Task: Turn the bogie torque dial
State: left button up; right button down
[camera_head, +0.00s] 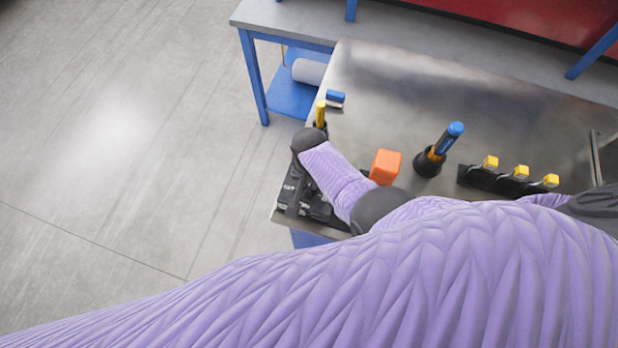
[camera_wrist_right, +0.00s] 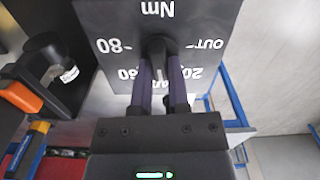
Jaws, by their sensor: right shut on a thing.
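In the right wrist view, the dark panel (camera_wrist_right: 110,20) carries white upside-down markings: "Nm", "80", "60", "20" and "OUT". The dark torque dial knob (camera_wrist_right: 158,47) stands out from the middle of this panel. My right gripper (camera_wrist_right: 160,70) has its two purple fingers on either side of the knob and is shut on it. The fingers hide part of the markings below the knob. In the head view my purple arm covers the dial, and only dark parts show beside the wrist at the bench's left edge. My left gripper does not show.
On the metal bench (camera_head: 400,85) are an orange block (camera_head: 386,165), a blue-and-yellow tool (camera_head: 443,143) in a black holder, a black rack (camera_head: 487,181) with three yellow-topped pieces, a yellow-handled item (camera_head: 320,112) and a small blue item (camera_head: 335,96). Open floor lies left.

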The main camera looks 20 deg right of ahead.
jog(key=shift+m, duration=0.6)
jog(key=c, duration=0.6)
grip_release()
jog(key=shift+r, duration=0.1)
notch_tip(320, 180, up, 10)
jog(key=p, duration=0.6)
jog(key=shift+f, duration=0.2)
